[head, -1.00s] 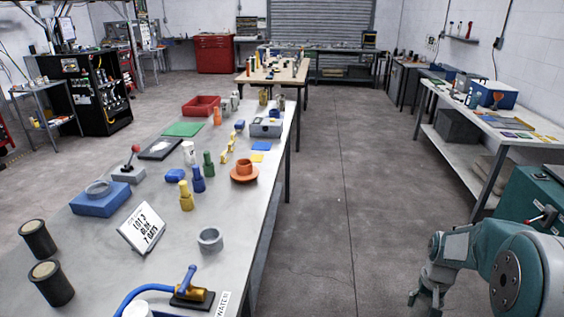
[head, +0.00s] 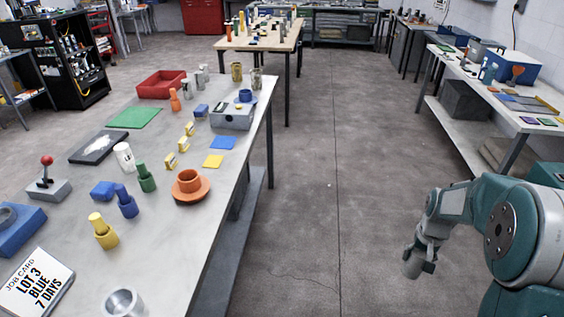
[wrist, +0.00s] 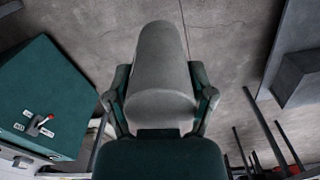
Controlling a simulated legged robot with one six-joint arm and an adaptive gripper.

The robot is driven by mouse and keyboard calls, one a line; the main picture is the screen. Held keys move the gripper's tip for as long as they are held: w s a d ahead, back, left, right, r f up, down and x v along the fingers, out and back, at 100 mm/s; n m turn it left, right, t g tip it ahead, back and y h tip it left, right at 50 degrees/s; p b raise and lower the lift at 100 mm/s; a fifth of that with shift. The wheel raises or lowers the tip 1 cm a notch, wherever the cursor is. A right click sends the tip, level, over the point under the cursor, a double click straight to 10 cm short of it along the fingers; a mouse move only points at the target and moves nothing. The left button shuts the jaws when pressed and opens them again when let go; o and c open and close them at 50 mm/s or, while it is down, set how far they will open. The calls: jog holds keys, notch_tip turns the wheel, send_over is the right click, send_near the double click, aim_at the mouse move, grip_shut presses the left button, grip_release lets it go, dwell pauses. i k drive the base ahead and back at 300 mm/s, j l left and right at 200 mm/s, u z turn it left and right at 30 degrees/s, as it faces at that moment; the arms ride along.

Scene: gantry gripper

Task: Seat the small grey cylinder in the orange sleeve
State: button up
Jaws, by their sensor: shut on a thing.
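My gripper (head: 418,262) hangs over open floor at the right of the head view, well apart from the bench. In the wrist view its two fingers (wrist: 161,100) are shut on the sides of a small grey cylinder (wrist: 160,60), which points out away from the palm. The orange sleeve (head: 188,182) stands upright on a wide orange flange near the right edge of the bench (head: 165,235). Its opening faces up, and its inside is partly in shadow. The sleeve is not visible in the wrist view.
Yellow, blue and green stepped pegs (head: 126,203) stand left of the sleeve. A grey cup (head: 122,303) stands at the front. Clear floor separates the bench from the right-hand table (head: 500,110).

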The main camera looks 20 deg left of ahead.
aim_at(190, 187)
jog(key=i, duration=1.2)
jog(key=i+u, duration=0.2)
jog(key=i, duration=0.3)
jog(key=i+l+u, duration=0.2)
jog(key=i, duration=0.3)
jog(key=u, duration=2.55)
